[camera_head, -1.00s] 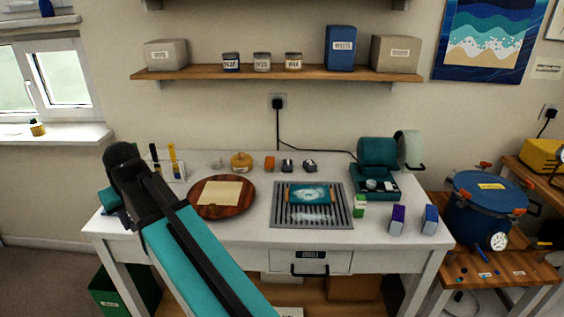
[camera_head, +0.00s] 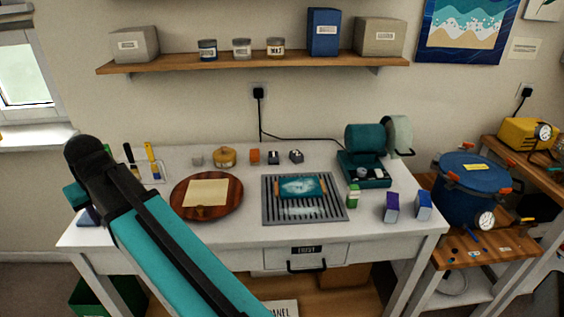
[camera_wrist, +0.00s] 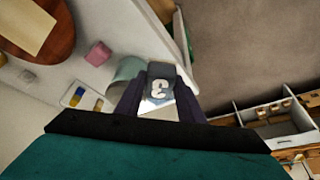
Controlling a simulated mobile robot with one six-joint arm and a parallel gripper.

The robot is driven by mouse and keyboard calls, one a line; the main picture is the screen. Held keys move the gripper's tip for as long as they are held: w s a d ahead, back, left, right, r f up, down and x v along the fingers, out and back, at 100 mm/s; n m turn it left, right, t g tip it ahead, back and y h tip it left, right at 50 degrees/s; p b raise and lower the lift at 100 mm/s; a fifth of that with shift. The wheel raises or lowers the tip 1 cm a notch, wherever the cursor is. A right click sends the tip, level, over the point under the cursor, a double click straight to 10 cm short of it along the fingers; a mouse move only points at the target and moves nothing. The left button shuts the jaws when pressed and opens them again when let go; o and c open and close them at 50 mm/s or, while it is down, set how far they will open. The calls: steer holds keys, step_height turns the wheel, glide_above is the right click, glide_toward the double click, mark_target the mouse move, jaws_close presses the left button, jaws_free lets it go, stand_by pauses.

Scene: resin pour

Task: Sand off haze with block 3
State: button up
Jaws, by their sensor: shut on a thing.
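My gripper (camera_wrist: 158,98) is shut on block 3 (camera_wrist: 163,70), a dark grey block with a white "3", in the wrist view. In the head view my arm reaches over the table's left side and hides most of the gripper and the block. A teal panel (camera_head: 316,187) with a whitish hazy patch lies on the grey slotted grate (camera_head: 268,216) at the table's middle. The held block is well left of the panel and apart from it.
A round wooden board (camera_head: 181,205) with a pale sheet (camera_head: 206,192) stands between my arm and the grate. A teal machine (camera_head: 365,140) and small cartons (camera_head: 392,207) stand right. A shelf (camera_head: 255,72) hangs above.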

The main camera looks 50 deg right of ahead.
steer(key=s+d+p, duration=0.3)
steer(key=d, duration=1.1)
steer(key=s+d+p, duration=0.2)
steer(key=d+p, duration=0.1)
steer(key=d, duration=1.1)
steer(key=s+d+p, duration=0.2)
steer(key=s+d, duration=0.6)
steer(key=d, duration=0.3)
steer(key=s+d+f+p, duration=0.1)
steer(key=s+d+p, duration=0.2)
steer(key=s+d, duration=0.5)
steer(key=d, duration=0.3)
steer(key=shift+s+d, duration=0.25)
steer(key=shift+s, duration=0.05)
steer(key=shift+f, duration=0.1)
